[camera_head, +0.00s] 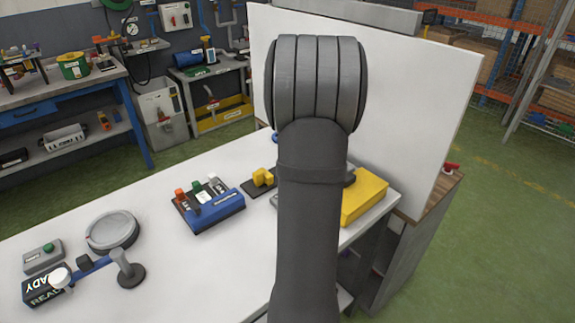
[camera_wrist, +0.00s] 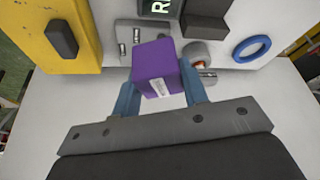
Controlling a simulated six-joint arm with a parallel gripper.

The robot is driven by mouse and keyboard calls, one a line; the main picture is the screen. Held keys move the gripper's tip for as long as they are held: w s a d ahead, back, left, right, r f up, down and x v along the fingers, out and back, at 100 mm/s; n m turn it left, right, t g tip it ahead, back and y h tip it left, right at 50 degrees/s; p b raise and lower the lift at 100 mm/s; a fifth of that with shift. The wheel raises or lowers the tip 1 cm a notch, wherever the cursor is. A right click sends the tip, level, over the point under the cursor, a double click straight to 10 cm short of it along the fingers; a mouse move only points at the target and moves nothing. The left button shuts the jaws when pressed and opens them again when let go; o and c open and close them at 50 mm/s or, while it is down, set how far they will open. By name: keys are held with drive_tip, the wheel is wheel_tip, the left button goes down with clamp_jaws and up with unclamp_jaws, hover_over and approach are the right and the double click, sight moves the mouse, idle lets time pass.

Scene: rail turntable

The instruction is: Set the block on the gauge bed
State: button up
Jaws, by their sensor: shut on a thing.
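In the wrist view my gripper (camera_wrist: 161,84) is shut on a purple block (camera_wrist: 156,60), with one blue finger on each side of it. The block has a small white label with print on its near face. A grey metal plate with small upright pins (camera_wrist: 124,34) shows behind and left of the block; it may be the gauge bed, but I cannot tell for sure. The block covers part of it. Whether the block touches anything below is not clear. In the head view my arm hides the gripper and the block.
A yellow box (camera_head: 365,197) with a black knob stands close by, and a blue ring (camera_wrist: 252,48) lies right of the block in the wrist view. A blue rack (camera_head: 215,213), a round grey turntable (camera_head: 112,231) and a READY display (camera_head: 42,288) stand farther left on the white table.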

drive_tip(key=w+a+f, duration=0.1)
drive_tip(key=a+f, duration=0.1)
drive_tip(key=a, duration=0.1)
drive_tip(key=w+a+f, duration=0.2)
drive_tip(key=a, duration=0.1)
drive_tip(key=w+a+f, duration=0.1)
drive_tip(key=a+f, duration=0.1)
drive_tip(key=a, duration=0.1)
drive_tip(key=shift+w+a, duration=0.1)
drive_tip(key=shift+w, duration=0.05)
drive_tip(key=shift+f, duration=2)
drive_tip(key=shift+f, duration=0.1)
drive_tip(key=o, duration=1.2)
drive_tip(key=shift+f, duration=0.1)
drive_tip(key=v, duration=1.2)
drive_tip(key=shift+r, duration=0.2)
drive_tip(key=shift+f, duration=0.1)
